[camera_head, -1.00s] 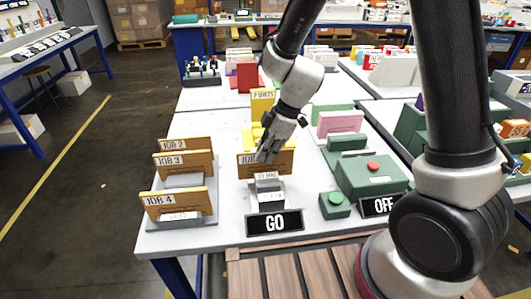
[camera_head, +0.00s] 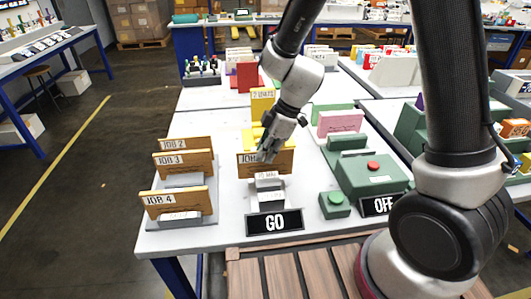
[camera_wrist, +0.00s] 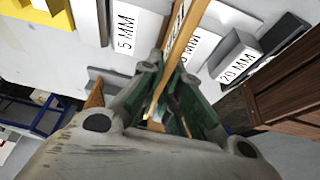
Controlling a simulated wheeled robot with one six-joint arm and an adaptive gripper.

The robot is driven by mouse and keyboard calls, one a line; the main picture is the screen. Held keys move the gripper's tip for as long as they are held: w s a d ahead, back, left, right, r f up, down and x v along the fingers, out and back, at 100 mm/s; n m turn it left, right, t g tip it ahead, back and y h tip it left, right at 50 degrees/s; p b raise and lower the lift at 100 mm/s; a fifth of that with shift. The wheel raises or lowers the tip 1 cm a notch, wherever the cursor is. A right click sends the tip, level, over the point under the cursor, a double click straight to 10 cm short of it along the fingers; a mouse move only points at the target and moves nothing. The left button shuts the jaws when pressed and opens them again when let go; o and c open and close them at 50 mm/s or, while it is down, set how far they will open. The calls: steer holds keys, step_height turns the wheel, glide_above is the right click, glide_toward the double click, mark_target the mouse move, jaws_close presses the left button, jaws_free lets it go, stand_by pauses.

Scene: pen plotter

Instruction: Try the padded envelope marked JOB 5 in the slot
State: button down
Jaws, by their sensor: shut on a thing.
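The padded envelope marked JOB 5 (camera_head: 283,163) is a flat brown piece standing on edge near the front middle of the table in the head view. Whether the envelope's lower edge is inside a slot, I cannot tell.
Brown envelopes JOB 2 (camera_head: 187,144), JOB 3 (camera_head: 180,162) and JOB 4 (camera_head: 165,203) stand in holders at left. A GO sign (camera_head: 274,222) is in front.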

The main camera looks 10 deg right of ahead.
steer(key=shift+r, duration=3.5)
